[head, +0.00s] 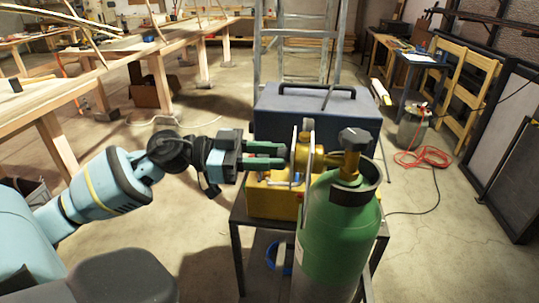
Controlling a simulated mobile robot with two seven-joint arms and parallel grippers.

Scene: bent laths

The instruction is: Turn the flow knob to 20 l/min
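A green gas cylinder (339,225) stands upright at the front right, with a dark collar around its neck and a dark valve handwheel (355,139) on top. A brass regulator (305,156) sits to the left of the valve, with a pale gauge or tube beside it. The flow knob and its scale are too small to make out. My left gripper (286,156) comes in from the left. Its two green fingers are apart and point at the regulator's left side, close to it. I cannot tell whether they touch it. My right gripper is not in view.
A yellow box (268,199) and a blue-grey case (285,105) with a handle stand on a dark metal cart (236,236) behind the cylinder. A ladder (298,38) stands behind. Wooden benches (50,88) fill the left; a red hose (428,157) lies on the floor at right.

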